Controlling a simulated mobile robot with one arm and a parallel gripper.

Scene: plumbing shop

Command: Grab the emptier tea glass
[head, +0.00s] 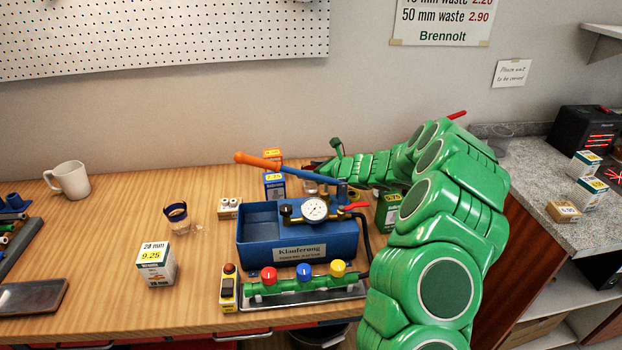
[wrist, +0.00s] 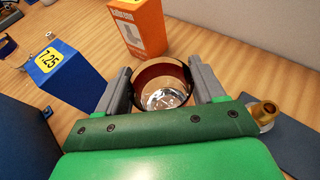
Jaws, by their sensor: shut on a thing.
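One tea glass (head: 177,220) with a dark band near its rim stands upright on the wooden bench, left of the blue pump box; its fill level is too small to tell. Another tea glass (wrist: 163,88), with a reddish-brown band, is between the two grey fingers of my gripper (wrist: 160,80) in the wrist view. The fingers are shut on it, one at each side. I see into it from above; its bottom looks clear, with little or no tea visible. In the head view this glass (head: 311,187) is mostly hidden behind the pump.
The blue pump box (head: 297,245) with gauge and orange-tipped lever (head: 258,160) stands in front of my gripper. An orange box (wrist: 137,27) and a blue box (wrist: 65,75) stand close by. A brass fitting (wrist: 264,112) is at right. A white mug (head: 70,180) stands far left.

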